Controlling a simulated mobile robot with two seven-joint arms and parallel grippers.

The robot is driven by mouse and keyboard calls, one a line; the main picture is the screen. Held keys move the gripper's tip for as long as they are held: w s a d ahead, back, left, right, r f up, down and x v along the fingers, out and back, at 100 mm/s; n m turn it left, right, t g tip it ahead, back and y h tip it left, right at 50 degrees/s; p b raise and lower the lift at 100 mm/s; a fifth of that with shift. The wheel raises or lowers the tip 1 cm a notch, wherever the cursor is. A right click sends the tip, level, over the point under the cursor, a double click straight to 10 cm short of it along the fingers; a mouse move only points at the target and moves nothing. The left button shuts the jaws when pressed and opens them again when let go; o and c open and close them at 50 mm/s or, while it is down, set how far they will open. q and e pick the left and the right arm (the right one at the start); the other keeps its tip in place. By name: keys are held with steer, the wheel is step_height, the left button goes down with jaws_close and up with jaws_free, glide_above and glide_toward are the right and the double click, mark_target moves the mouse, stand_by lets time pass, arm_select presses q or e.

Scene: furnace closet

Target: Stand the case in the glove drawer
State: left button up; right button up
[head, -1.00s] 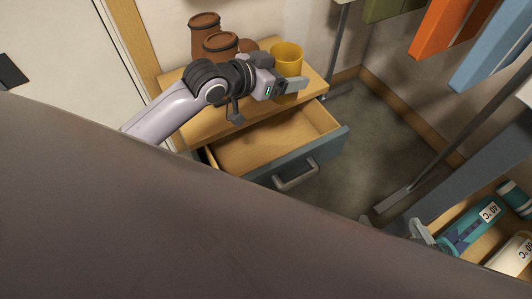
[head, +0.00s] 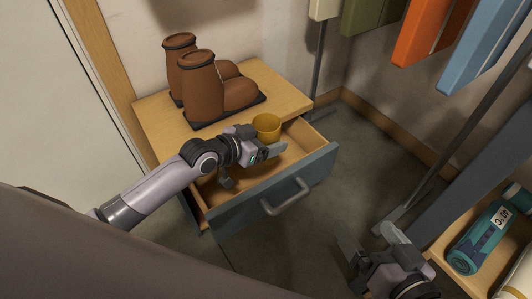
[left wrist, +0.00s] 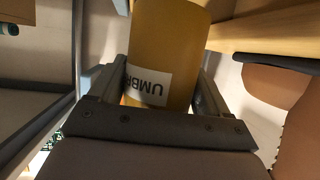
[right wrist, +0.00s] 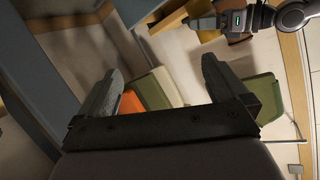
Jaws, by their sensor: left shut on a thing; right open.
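The case is a yellow cylinder (head: 266,122) with an open-looking top, seen in the head view over the back part of the open glove drawer (head: 238,214). In the left wrist view the case (left wrist: 170,45) bears a white label with letters starting "UMB". My left gripper (head: 266,152) is shut on it, a finger on each side. It looks upright; its lower end is hidden by my gripper, so I cannot tell whether it touches the drawer floor. My right gripper (head: 372,246) is open and empty, to the right of the drawer front.
Brown boots (head: 203,88) stand on the wooden cabinet top (head: 282,88) behind the drawer. The drawer's handle (head: 286,197) sticks out in front. Orange (head: 430,30) and blue (head: 487,45) items hang above.

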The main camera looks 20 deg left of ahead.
arm_select(q)
step_height(320, 180, down, 4)
steer(key=shift+r+b, duration=0.1)
steer(key=shift+b, duration=0.85)
steer(key=shift+f, duration=0.25)
steer(key=shift+r, duration=0.15)
arm_select(e)
steer(key=shift+s+d+t, duration=0.1)
steer(key=shift+d+t, duration=0.4)
steer(key=shift+f, duration=0.1)
